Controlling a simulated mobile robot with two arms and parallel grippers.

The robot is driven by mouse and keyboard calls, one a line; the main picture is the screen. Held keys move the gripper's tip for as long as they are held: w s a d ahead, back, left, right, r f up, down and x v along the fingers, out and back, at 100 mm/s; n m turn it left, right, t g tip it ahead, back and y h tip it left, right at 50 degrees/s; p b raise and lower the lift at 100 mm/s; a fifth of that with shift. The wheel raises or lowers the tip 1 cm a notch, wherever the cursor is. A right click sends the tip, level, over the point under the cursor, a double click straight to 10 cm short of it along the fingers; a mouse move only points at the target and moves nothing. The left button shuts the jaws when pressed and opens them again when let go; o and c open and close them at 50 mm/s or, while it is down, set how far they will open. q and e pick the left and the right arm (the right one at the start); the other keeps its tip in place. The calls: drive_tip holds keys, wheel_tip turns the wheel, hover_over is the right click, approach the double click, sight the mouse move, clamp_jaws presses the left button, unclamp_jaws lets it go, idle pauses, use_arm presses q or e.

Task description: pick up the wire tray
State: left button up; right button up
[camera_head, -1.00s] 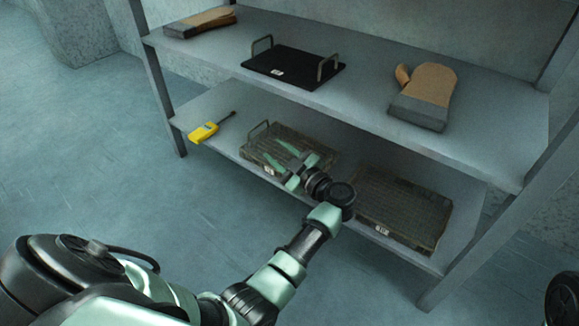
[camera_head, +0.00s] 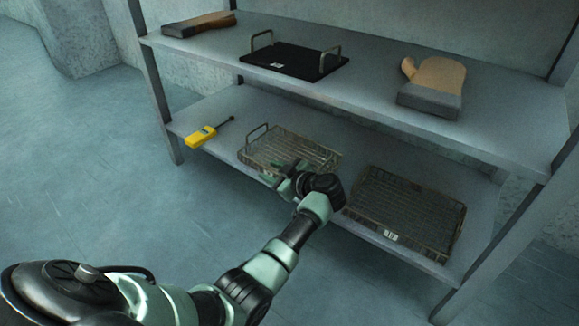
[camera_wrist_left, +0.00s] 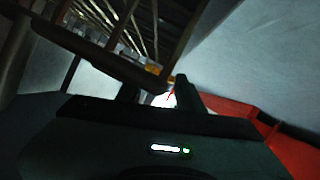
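Two wire trays lie on the lower shelf in the head view. My right gripper is out of view.
A yellow tool (camera_head: 200,137) lies left of the left tray. The upper shelf (camera_head: 370,92) overhangs the trays and carries a black tray (camera_head: 290,62), a brown mitt (camera_head: 435,85) and a brown-and-dark item (camera_head: 198,24). Shelf posts stand at both ends. The floor in front is clear.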

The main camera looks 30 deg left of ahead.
use_arm(q)
drive_tip(key=shift+w+a, duration=0.1)
drive_tip(key=shift+a, duration=0.1)
clamp_jaws()
idle(1.3)
